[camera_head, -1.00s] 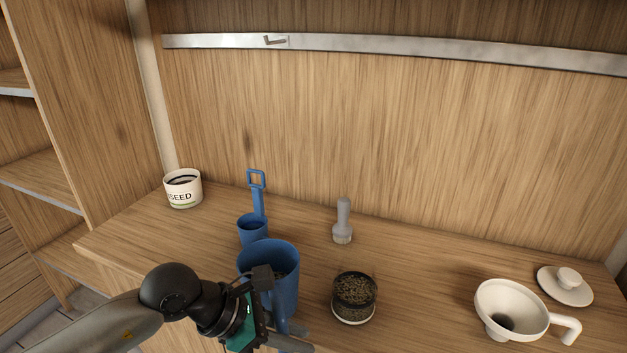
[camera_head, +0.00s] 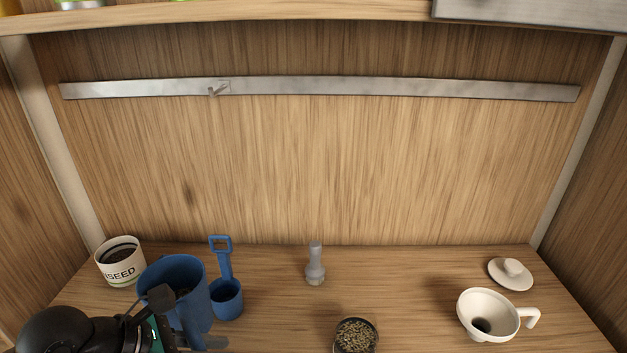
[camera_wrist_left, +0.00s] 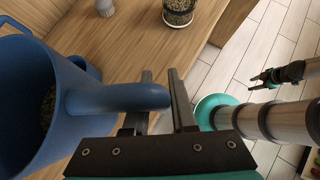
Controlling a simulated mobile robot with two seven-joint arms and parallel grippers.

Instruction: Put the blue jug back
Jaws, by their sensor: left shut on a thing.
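The blue jug (camera_head: 189,312) is upright at the left of the counter in the head view, with dark grains inside. It is in front of the SEED pot (camera_head: 117,267) and the blue scoop (camera_head: 226,303). My left gripper (camera_head: 188,342) is shut on the jug's handle. In the left wrist view the jug (camera_wrist_left: 25,60) fills the left side, and its handle (camera_wrist_left: 110,97) runs between the two fingers (camera_wrist_left: 162,100). Whether the jug's base touches the counter is hidden. My right gripper (camera_wrist_left: 264,78) shows small at the right of the wrist view, its fingers apart and empty.
A grey brush-like tool (camera_head: 315,265) stands mid-counter. A round tin of seeds (camera_head: 355,336) is at the front edge.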

